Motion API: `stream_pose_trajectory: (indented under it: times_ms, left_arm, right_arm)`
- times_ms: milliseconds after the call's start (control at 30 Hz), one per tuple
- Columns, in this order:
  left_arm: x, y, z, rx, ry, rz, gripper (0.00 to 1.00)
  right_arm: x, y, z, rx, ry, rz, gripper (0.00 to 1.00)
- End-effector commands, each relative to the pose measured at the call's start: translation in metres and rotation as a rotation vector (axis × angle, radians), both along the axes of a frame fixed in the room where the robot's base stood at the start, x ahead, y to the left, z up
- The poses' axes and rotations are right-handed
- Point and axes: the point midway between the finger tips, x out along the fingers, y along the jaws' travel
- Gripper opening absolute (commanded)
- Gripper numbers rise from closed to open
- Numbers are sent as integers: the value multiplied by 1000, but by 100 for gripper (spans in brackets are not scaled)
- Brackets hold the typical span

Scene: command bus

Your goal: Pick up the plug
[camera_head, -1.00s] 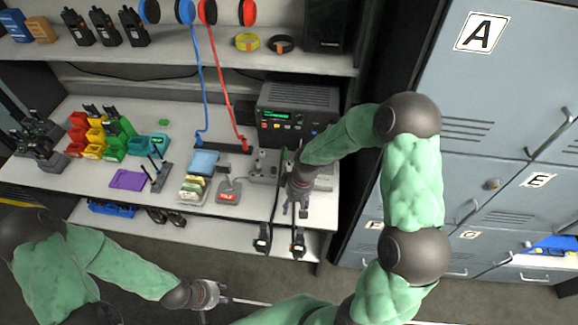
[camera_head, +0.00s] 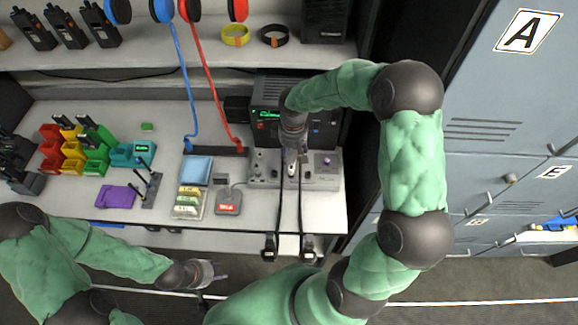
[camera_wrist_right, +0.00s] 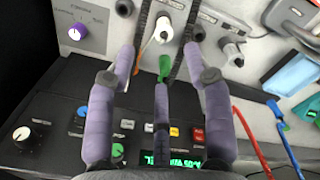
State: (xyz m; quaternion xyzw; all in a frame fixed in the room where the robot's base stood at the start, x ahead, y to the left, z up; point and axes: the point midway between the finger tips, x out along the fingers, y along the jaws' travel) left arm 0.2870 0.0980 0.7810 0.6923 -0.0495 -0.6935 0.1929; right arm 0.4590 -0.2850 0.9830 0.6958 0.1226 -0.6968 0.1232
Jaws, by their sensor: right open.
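A white plug (camera_wrist_right: 163,29) sits in the grey panel at the top of the right wrist view, and a white piece also shows in the head view (camera_head: 292,170). My right gripper (camera_wrist_right: 160,58) is open, its purple fingers spread to either side with the plug beyond the gap. A green-tipped piece (camera_wrist_right: 164,68) lies between the fingers; I cannot tell what it belongs to. In the head view my right gripper (camera_head: 293,147) hangs over the grey panel (camera_head: 325,179). My left gripper (camera_head: 212,273) is low, in front of the desk; its finger state is unclear.
Two black cables (camera_head: 299,215) run from the panel over the desk edge. A black radio unit (camera_head: 268,95) is behind the panel. Grey lockers (camera_head: 495,120) stand at right.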

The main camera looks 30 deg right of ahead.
Motion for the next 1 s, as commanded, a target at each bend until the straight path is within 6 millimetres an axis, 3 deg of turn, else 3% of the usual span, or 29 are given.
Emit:
stream_pose_trajectory:
  times_ms: [133, 467, 700, 1000]
  left_arm:
    - [0, 0, -5, 0, 1, 0, 40]
    - [0, 0, -9, 0, 0, 0, 40]
    - [0, 0, -17, 0, 0, 0, 40]
    - [0, 0, -17, 0, 0, 0, 40]
  right_arm:
    - [-1, 0, -25, 1, 4, -2, 52]
    - [-1, 3, -51, 2, 1, -1, 52]
    - [-3, 5, -84, 1, 3, -2, 52]
    - [-2, 6, -90, 2, -2, -1, 52]
